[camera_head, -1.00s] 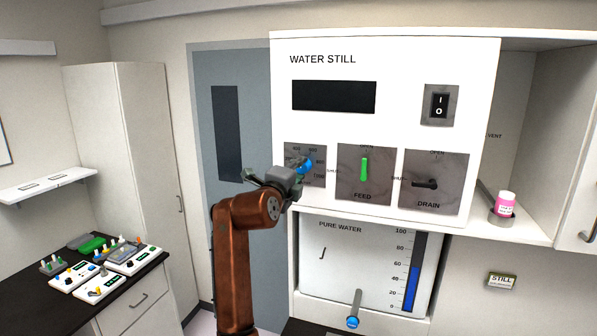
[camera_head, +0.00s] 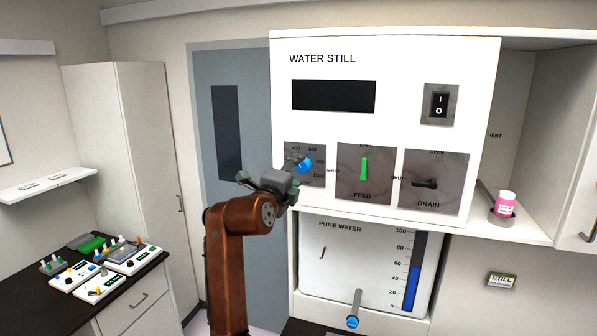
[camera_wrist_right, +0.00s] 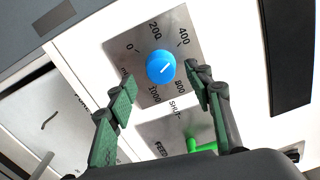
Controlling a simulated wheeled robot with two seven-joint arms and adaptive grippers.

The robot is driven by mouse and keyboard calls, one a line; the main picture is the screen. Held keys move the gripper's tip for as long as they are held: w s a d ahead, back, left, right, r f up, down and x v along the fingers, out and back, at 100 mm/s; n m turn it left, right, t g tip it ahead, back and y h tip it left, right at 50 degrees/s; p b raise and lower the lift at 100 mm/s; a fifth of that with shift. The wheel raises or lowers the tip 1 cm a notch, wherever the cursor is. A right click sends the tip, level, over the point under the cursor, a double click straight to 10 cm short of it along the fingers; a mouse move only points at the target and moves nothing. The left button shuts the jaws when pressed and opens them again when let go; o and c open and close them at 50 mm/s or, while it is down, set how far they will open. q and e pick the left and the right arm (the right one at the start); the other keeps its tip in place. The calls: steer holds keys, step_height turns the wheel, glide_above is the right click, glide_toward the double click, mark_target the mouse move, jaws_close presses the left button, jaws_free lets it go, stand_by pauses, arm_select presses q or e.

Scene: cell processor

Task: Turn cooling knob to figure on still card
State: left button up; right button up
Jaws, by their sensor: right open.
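The blue cooling knob (camera_head: 304,165) sits on a grey dial plate at the lower left of the water still. In the right wrist view the knob (camera_wrist_right: 160,67) carries a white pointer line slanting up and right, toward the side between 400 and 800. My right finger hides part of the scale there. My right gripper (camera_wrist_right: 161,80) is open, its fingers on either side of the knob in that view and apart from it. In the head view my right gripper (camera_head: 272,183) is left of and below the knob.
The green feed lever (camera_head: 364,169) and black drain lever (camera_head: 425,184) are right of the knob. A pink-labelled bottle (camera_head: 504,204) stands on the right shelf. A dark counter with several small devices (camera_head: 100,288) is at the lower left.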

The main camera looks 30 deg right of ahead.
steer(key=v, duration=0.9)
steer(key=shift+s+a, duration=0.2)
steer(key=shift+a, duration=0.1)
